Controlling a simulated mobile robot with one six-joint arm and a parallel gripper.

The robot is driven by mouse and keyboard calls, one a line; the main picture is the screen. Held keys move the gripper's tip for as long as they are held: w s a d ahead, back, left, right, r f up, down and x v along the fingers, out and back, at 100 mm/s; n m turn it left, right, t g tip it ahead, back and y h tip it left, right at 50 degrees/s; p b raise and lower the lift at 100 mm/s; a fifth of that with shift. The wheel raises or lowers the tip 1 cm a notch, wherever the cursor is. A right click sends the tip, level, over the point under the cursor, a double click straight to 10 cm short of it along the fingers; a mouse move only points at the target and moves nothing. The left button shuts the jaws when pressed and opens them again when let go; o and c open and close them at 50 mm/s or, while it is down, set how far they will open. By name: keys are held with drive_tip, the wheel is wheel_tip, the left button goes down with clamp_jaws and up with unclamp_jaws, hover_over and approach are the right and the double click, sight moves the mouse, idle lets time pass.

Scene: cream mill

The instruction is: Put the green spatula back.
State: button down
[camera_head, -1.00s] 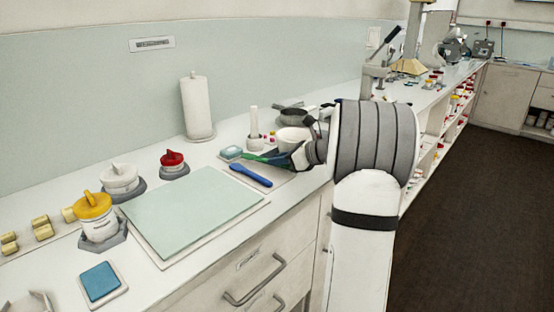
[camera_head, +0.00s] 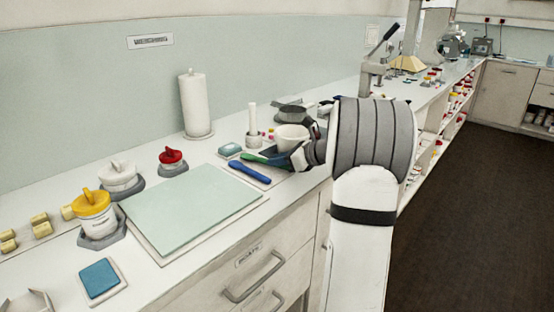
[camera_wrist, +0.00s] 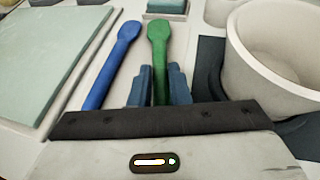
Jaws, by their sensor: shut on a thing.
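The green spatula (camera_wrist: 159,50) lies between the two blue fingers of my gripper (camera_wrist: 160,85) in the wrist view, and the fingers are shut on it. Its rounded end points away from my gripper, toward the back of the counter. In the head view the green spatula (camera_head: 253,157) shows only in part beside my gripper (camera_head: 278,158). A blue spatula (camera_wrist: 114,65) lies to its left, roughly parallel, on a pale tray or board (camera_wrist: 86,92). I cannot tell whether the green spatula touches the surface below it.
A white bowl (camera_wrist: 280,60) stands close to the right of my gripper on a dark mat (camera_wrist: 210,60). A green glass-like plate (camera_head: 190,210) lies to the left. A small teal block (camera_head: 230,150) sits behind. Jars with yellow (camera_head: 92,202) and red (camera_head: 170,155) lids stand farther left.

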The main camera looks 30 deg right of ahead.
drive_tip(key=shift+f, duration=0.1)
drive_tip(key=c, duration=1.3)
unclamp_jaws()
drive_tip(key=p+v, duration=0.1)
drive_tip(key=v, duration=0.6)
drive_tip(key=shift+s+d, duration=0.25)
drive_tip(key=shift+s, duration=0.05)
drive_tip(key=s+a+r+n+g+p, duration=0.1)
drive_tip(key=a+n, duration=0.1)
drive_tip(key=a, duration=0.2)
drive_tip(key=s+a+r+n+g+p, duration=0.1)
drive_tip(key=a+n, duration=0.1)
drive_tip(key=a, duration=0.2)
drive_tip(key=s+a+r+n+g+p, duration=0.1)
drive_tip(key=a+n+g+p, duration=0.1)
drive_tip(key=a, duration=0.2)
drive_tip(key=shift+s, duration=0.25)
drive_tip(key=s+a+r+n+g+h+p, duration=0.1)
drive_tip(key=s+a+n+h+p, duration=0.1)
drive_tip(key=s+n, duration=0.5)
drive_tip(key=s+a+r+n+g+h+p, duration=0.1)
drive_tip(key=s+a+n+g+h+p, duration=0.1)
drive_tip(key=s+a+n, duration=0.5)
drive_tip(key=s+a+r+n+g+h+p, duration=0.1)
drive_tip(key=s+a+n+h+p, duration=0.2)
drive_tip(key=s+a+n+p, duration=0.2)
drive_tip(key=shift+s+r+n+h, duration=0.1)
drive_tip(key=shift+s+n+h, duration=0.2)
drive_tip(key=shift+s+n, duration=1.5)
